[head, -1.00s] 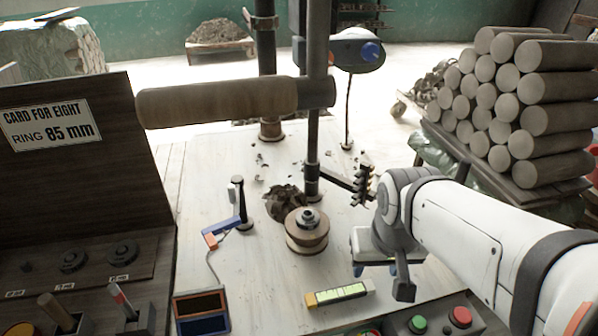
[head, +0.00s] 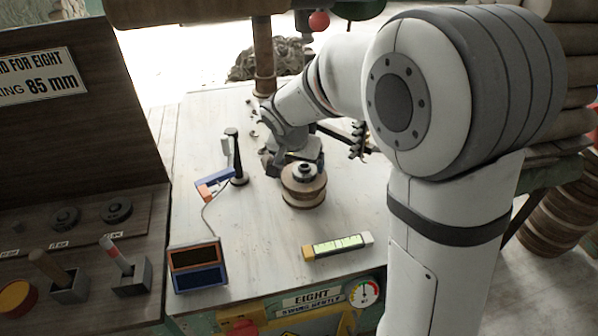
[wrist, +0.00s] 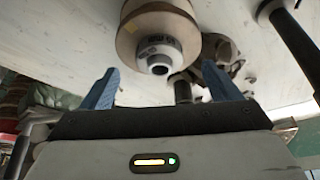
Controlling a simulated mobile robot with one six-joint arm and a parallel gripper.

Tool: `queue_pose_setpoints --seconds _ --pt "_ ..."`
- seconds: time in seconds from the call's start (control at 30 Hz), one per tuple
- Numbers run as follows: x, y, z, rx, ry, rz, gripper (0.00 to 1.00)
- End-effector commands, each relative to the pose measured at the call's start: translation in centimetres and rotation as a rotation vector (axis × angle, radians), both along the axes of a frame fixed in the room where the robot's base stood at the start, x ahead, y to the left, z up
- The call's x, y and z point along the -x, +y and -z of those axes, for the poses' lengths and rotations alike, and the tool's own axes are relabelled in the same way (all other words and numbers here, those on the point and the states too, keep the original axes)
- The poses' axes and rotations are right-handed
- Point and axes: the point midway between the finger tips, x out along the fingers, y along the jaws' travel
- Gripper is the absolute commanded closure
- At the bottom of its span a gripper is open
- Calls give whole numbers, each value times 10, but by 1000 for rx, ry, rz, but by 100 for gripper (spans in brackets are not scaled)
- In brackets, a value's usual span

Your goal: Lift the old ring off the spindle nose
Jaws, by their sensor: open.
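The spindle nose (head: 304,168) with a grey ring around it stands upright on a stack of round tan discs (head: 304,190) on the pale table. I cannot tell the old ring's exact edges from the nose. My gripper (wrist: 172,88) is open and empty, its two blue fingers apart, with the ring seen between and beyond them. In the head view my gripper is just behind the spindle, its fingers mostly hidden.
A yellow-ended level (head: 338,246) lies in front. A two-window display (head: 197,268) sits at front left. A dark toothed part (head: 357,140) is to the right.

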Motion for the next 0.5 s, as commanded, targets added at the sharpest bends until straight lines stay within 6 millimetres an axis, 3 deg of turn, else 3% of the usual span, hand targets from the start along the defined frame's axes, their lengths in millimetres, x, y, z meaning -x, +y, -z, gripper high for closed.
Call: queue_pose_setpoints --seconds 0.3,0.5 --pt "-21 -12 37 0 3 0 17" --pt "-23 -13 42 -2 0 1 17"
